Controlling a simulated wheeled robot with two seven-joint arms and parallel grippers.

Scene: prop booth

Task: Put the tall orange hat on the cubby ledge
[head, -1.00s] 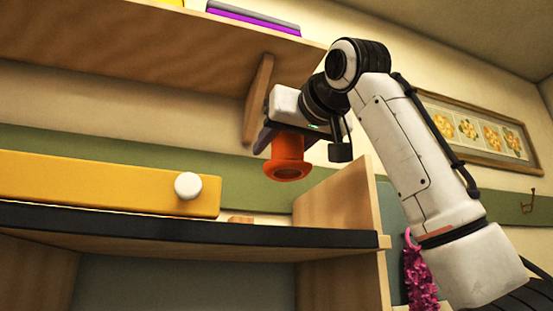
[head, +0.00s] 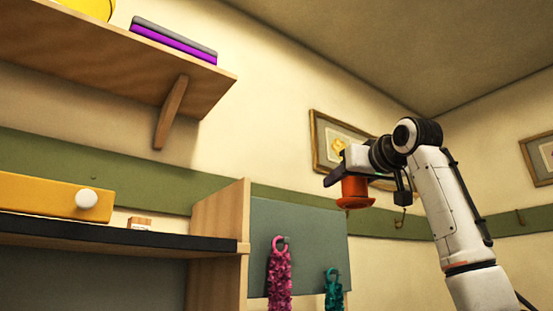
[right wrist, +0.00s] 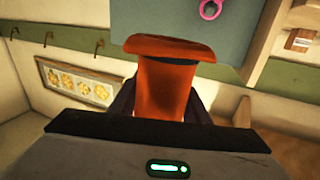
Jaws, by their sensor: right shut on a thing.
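The tall orange hat (head: 356,190) is held in my right gripper (head: 345,180), brim down and crown up, in the air at the right of the head view. In the right wrist view the hat (right wrist: 163,85) stands between the two dark fingers, which are shut on its crown. A ledge with a dark front edge (head: 130,236), probably the cubby ledge, is at lower left, well apart from the hat. My left gripper is not in view.
On the ledge are a yellow box with a white knob (head: 50,196) and a small wooden block (head: 139,223). A wooden side panel (head: 222,215) closes its right end. A grey board (head: 310,240) carries pink and teal hangings. An upper shelf (head: 100,60) holds purple and yellow things.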

